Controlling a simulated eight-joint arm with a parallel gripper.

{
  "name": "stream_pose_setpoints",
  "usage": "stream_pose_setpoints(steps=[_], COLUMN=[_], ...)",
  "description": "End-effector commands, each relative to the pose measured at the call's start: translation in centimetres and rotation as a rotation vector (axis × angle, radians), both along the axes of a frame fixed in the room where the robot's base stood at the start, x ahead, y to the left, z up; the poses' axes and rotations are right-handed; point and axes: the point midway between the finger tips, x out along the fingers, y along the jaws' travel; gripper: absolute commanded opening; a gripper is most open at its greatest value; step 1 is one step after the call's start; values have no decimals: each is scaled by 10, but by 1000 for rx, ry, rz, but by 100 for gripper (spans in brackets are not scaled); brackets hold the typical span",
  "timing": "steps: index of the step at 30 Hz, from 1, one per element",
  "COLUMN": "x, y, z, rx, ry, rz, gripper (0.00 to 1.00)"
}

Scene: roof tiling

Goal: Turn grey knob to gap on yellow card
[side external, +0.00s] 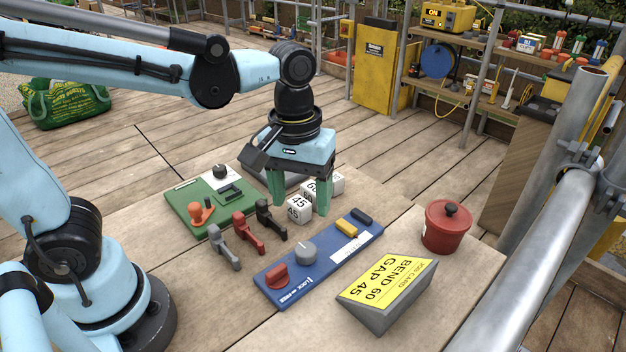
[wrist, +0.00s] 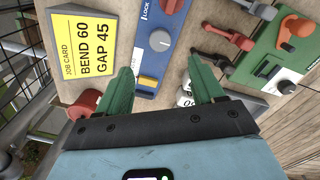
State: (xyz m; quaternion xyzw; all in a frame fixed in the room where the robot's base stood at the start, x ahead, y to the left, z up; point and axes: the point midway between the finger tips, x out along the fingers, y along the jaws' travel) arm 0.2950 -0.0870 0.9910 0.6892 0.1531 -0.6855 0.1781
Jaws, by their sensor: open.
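The grey knob (side external: 305,252) sits on the blue panel (side external: 335,262), between a red knob (side external: 277,275) and a white label strip. It also shows in the wrist view (wrist: 160,41). The yellow card (side external: 390,284) leans on a grey wedge stand and reads "BEND 60 GAP 45"; it is clear in the wrist view (wrist: 84,45). My gripper (side external: 298,202) is open, its green fingers pointing down behind the blue panel, apart from the grey knob. White number blocks (side external: 299,208) reading 45 and 60 stand by the fingers, partly hidden by them.
A green board (side external: 212,202) with an orange handle lies at the left. Grey, red (side external: 247,232) and black levers stand between it and the blue panel. A red lidded pot (side external: 447,226) stands at the right. Bare table lies in front of the blue panel.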

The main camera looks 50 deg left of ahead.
Motion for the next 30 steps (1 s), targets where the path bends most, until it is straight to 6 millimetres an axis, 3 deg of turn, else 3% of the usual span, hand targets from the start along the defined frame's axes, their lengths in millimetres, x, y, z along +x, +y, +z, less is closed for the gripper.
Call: stream_pose_setpoints(steps=[21, 30], x=[2, 2], y=[-3, -4], z=[-88, -111], rx=[-1, -1], ry=[-4, -4], rz=[-3, -3], gripper=[67, 67])
